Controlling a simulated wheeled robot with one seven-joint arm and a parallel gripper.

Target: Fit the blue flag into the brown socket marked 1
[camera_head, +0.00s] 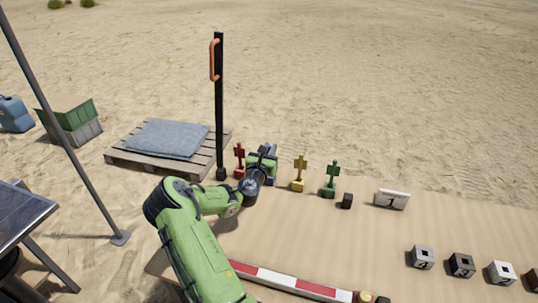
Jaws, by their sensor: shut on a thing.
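My gripper (264,168) is at the row of small flags, between the red flag (239,160) and the yellow flag (300,172). It is shut on the blue flag (271,181). Only a bit of blue shows beside the jaws; the rest is hidden by my gripper and wrist. I cannot tell whether the blue flag's base touches the mat. A dark brown block (533,281) at the right edge looks like the brown socket. It is cut off by the frame, and its mark cannot be read.
A green flag (332,178), a dark cube (347,201) and a sign marked 1 (391,199) stand to the right. Grey (423,258), black (461,266) and white (500,273) sockets line the right. A black post (219,110) rises behind. A red-white bar (290,281) lies in front. The mat's middle is clear.

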